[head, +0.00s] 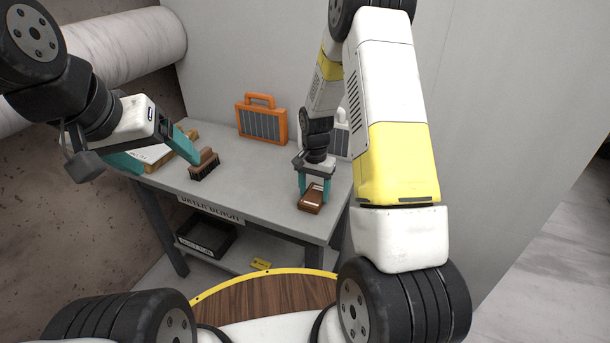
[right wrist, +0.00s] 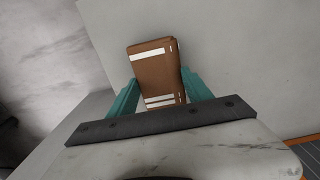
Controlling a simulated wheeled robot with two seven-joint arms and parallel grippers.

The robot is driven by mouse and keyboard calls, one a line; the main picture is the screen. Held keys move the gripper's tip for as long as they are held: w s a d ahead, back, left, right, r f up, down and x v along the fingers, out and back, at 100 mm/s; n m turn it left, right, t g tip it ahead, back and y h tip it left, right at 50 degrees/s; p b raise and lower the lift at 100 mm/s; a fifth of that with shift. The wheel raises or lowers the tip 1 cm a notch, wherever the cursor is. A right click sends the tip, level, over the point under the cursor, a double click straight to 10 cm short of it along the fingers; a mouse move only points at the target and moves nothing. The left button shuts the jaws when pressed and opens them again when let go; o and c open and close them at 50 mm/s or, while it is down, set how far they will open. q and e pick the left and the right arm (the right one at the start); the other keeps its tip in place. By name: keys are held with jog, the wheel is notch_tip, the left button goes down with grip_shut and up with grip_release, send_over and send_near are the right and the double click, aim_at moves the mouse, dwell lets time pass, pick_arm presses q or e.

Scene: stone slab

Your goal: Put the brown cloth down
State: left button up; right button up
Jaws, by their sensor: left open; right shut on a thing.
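The brown cloth (head: 311,198) is a folded brown block with white stripes; the stripes show in the right wrist view (right wrist: 155,72). My right gripper (head: 315,187) is shut on it, with one teal finger on each side, over the front right part of the grey bench (head: 255,190). I cannot tell whether the cloth touches the bench top. My left gripper (head: 156,153) is open and empty, over the left end of the bench. One of its teal fingers is close to a brown brush.
The brown brush (head: 204,165) with dark bristles stands on the bench. A white and tan item (head: 158,153) lies partly behind my left gripper. An orange case (head: 262,120) stands at the back; a pale case (head: 342,135) is partly hidden by my right arm. A black tray (head: 206,238) is on the lower shelf.

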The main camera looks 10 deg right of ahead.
aim_at(314, 194)
jog(key=shift+f, duration=0.1)
jog(key=o, duration=1.3)
jog(key=shift+o, duration=0.2)
jog(key=s+r+n+t+y, duration=0.15)
jog(key=s+r, duration=0.25)
jog(key=r, duration=0.9)
jog(key=s+r+n+t, duration=0.15)
jog(key=s+r, duration=0.35)
jog(key=r, duration=0.9)
jog(key=s+a+r+n+t, duration=0.1)
jog(key=s+r+n, duration=0.1)
jog(key=s, duration=0.5)
jog(key=s+a+r+n+t, duration=0.1)
jog(key=s+r, duration=0.3)
jog(key=s, duration=0.4)
jog(key=shift+s+n+t+y, duration=0.15)
jog(key=shift+n+t+y, duration=0.2)
jog(key=shift+n+t, duration=0.3)
jog(key=shift+a, duration=0.1)
